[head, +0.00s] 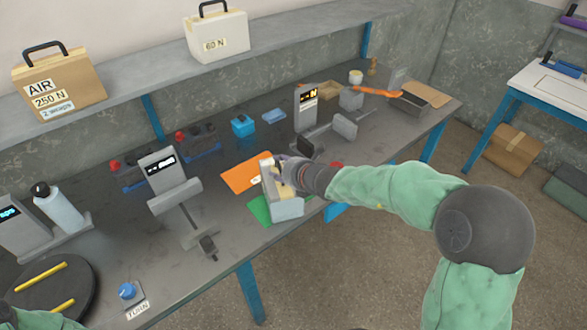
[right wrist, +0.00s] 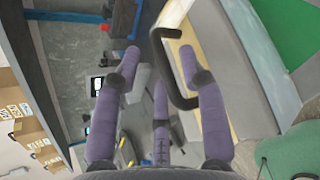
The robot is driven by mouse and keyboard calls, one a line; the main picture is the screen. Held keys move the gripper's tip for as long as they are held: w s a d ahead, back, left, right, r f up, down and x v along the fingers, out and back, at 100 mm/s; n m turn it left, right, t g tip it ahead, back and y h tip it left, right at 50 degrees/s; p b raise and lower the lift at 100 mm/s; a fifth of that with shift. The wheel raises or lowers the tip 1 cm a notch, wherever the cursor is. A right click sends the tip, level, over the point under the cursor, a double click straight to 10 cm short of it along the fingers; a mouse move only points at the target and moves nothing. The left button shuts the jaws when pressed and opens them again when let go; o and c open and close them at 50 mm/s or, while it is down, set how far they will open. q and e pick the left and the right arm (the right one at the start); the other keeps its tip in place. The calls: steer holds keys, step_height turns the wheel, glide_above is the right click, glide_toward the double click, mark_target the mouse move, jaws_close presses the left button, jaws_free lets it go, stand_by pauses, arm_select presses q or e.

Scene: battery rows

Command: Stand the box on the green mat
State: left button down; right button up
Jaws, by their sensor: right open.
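The box (head: 287,209) is pale grey with a cream strip and sits at the near edge of the bench, over the green mat (head: 259,210). Green shows on both sides of its near end. Whether its base is flat on the mat is hidden. In the right wrist view the box's cream face (right wrist: 188,18) carries a black handle (right wrist: 157,60). My right gripper (head: 283,170) is at the box, and its open purple fingers (right wrist: 165,85) lie around and beside the handle. The green mat also shows in the right wrist view (right wrist: 288,25). My left gripper is out of view.
An orange mat (head: 243,175) lies just left of the box. Grey devices with displays stand on the bench at left (head: 162,168) and behind right (head: 305,105). A tan box (head: 60,88) and a white box (head: 217,38) stand on the shelf.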

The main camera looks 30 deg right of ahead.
steer(key=p+v, duration=0.4)
steer(key=v, duration=0.6)
steer(key=s+a+f+m+g+y, duration=0.1)
steer(key=s+a+f+m+g, duration=0.3)
steer(key=a+f+m, duration=0.4)
steer(key=s+a+f+m+g+y, duration=0.1)
steer(key=s+a+f+m+g, duration=0.3)
steer(key=f+m, duration=0.9)
steer(key=s+a+f+m+g+y, duration=0.1)
steer(key=s+a+f+m+g, duration=0.2)
steer(key=s+a+f+m, duration=0.3)
steer(key=shift+s+a+f+m+g, duration=0.35)
steer(key=shift+a+f+m, duration=2.2)
steer(key=shift+f, duration=2.15)
steer(key=shift+a+n, duration=0.25)
